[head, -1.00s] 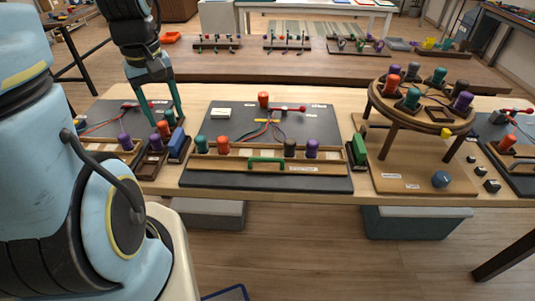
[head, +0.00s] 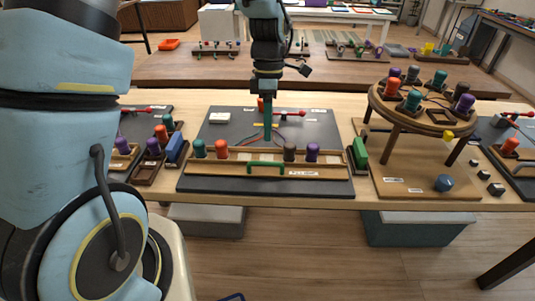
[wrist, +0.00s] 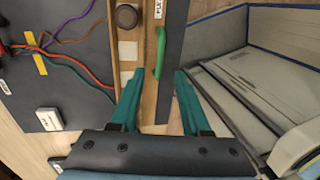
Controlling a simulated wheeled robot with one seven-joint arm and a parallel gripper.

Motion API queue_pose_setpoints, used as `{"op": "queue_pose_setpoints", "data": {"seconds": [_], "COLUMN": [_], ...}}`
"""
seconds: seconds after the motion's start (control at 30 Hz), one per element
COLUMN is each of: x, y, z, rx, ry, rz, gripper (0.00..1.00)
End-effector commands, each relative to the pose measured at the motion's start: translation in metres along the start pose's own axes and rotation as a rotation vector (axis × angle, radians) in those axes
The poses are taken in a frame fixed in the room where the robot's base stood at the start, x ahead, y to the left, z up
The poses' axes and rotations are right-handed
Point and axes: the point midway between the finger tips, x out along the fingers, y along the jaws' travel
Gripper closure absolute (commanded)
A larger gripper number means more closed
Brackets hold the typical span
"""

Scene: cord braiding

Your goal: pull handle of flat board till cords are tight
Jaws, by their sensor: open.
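The flat dark board (head: 226,131) lies on the wooden table in the middle of the head view. A wooden rail along its near side carries the green handle (head: 266,165). The handle also shows in the wrist view (wrist: 160,50), ahead of and between the fingertips. My gripper (wrist: 157,78) is open and empty, apart from the handle. In the head view its teal fingers (head: 268,130) hang over the board, behind the handle. Several coloured cords (wrist: 72,50) run across the board; the head view shows them partly hidden by my fingers.
Teal, orange, brown and purple bobbins (head: 312,152) stand along the rail. A round stand with bobbins (head: 425,110) rises at the right. A blue block (head: 176,150) and a green block (head: 360,153) flank the board. Grey boxes stand below the table. A white box (wrist: 48,120) lies on the board.

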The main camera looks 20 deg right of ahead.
Motion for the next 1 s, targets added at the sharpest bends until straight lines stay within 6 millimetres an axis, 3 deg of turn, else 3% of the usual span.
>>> {"op": "queue_pose_setpoints", "data": {"seconds": [0.2,0.43,0.87,1.0], "x": [0.041,0.074,0.085,0.085], "y": [-0.002,-0.001,0.000,0.000], "z": [-0.001,-0.001,-0.001,-0.001], "rx": [0.000,0.000,0.001,0.001], "ry": [0.001,0.000,-0.001,-0.001], "rz": [-0.007,-0.003,0.000,0.000], "gripper": [0.53,0.53,0.53,0.67]}}
